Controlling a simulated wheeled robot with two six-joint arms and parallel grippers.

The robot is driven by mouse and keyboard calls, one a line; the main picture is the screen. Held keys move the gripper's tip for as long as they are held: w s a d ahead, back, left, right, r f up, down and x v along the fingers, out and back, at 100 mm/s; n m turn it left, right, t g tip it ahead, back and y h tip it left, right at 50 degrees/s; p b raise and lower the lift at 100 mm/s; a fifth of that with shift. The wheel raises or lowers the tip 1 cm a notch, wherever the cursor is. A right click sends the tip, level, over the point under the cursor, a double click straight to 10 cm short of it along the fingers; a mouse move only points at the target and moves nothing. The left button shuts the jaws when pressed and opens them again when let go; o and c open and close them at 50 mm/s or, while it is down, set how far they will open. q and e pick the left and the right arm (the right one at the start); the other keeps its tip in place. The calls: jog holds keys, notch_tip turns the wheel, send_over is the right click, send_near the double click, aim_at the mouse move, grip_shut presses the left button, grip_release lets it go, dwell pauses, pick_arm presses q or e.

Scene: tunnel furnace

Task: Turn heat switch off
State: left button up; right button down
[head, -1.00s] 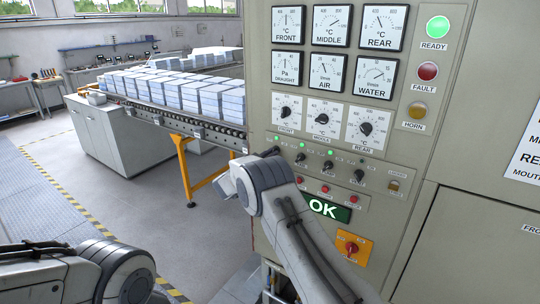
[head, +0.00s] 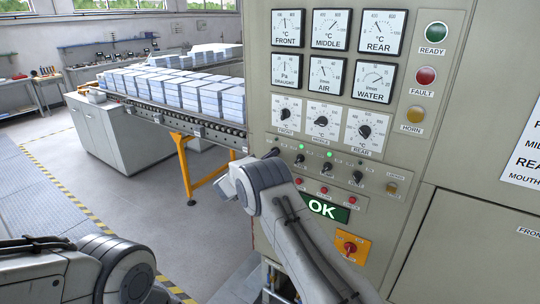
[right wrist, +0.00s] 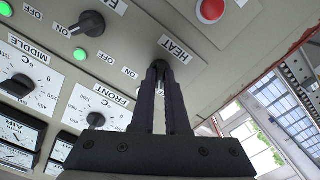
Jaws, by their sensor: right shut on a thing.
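The heat switch (right wrist: 163,66) is a small black knob beside the HEAT label in the right wrist view. My right gripper (right wrist: 160,76) has its two dark fingers around this knob and is shut on it. The fingers hide much of the knob, so its exact angle is hard to tell. In the head view my right arm covers the heat switch. The small lamp by the heat switch looks unlit. The READY lamp (head: 436,33) is dark green and unlit. My left gripper is out of view; only part of that arm shows.
The grey control panel (head: 262,100) carries gauges, more knobs, a lit OK display (head: 325,208) and a red rotary switch on a yellow plate (head: 350,247). Two other small green lamps are lit. A conveyor with white blocks (head: 190,92) stands left of the panel, beyond open floor.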

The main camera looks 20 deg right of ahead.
jog(key=shift+a+n, duration=0.1)
jog(key=shift+n, duration=0.3)
jog(key=c, duration=0.9)
grip_release()
jog(key=b+v, duration=0.4)
jog(key=v, duration=0.6)
jog(key=shift+s+a, duration=0.2)
